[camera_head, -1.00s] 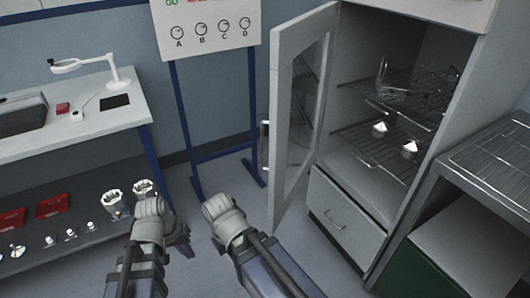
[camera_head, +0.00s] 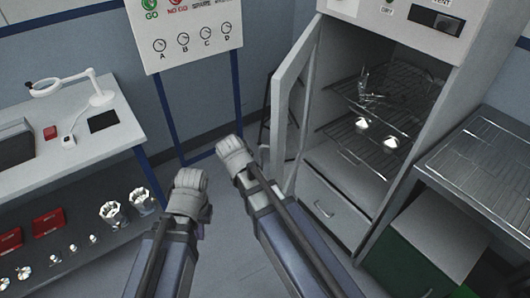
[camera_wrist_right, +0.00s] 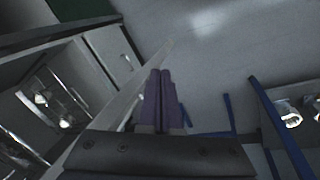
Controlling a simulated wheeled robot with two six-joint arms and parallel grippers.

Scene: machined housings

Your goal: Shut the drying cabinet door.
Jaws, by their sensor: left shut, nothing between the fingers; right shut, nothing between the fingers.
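The drying cabinet (camera_head: 345,200) stands right of centre in the head view. Its glazed, pale-framed door (camera_head: 280,115) stands wide open on the cabinet's left side, swung out toward me. My right gripper (camera_head: 233,152) is just left of the door's lower part, on its outer side. In the right wrist view its fingers (camera_wrist_right: 161,98) are shut and empty, close beside the door's edge (camera_wrist_right: 132,103); I cannot tell whether they touch. My left gripper (camera_head: 189,200) is shut and empty, further left and apart from the door. The arm hides part of the door's bottom.
Wire racks (camera_head: 375,115) inside the cabinet hold small bright parts. A wire-topped bench (camera_head: 480,155) stands right. A workbench (camera_head: 95,150) with a magnifier lamp (camera_head: 75,85) stands left, metal parts on its lower shelf. A sign stand (camera_head: 185,40) is behind. Some floor is clear between.

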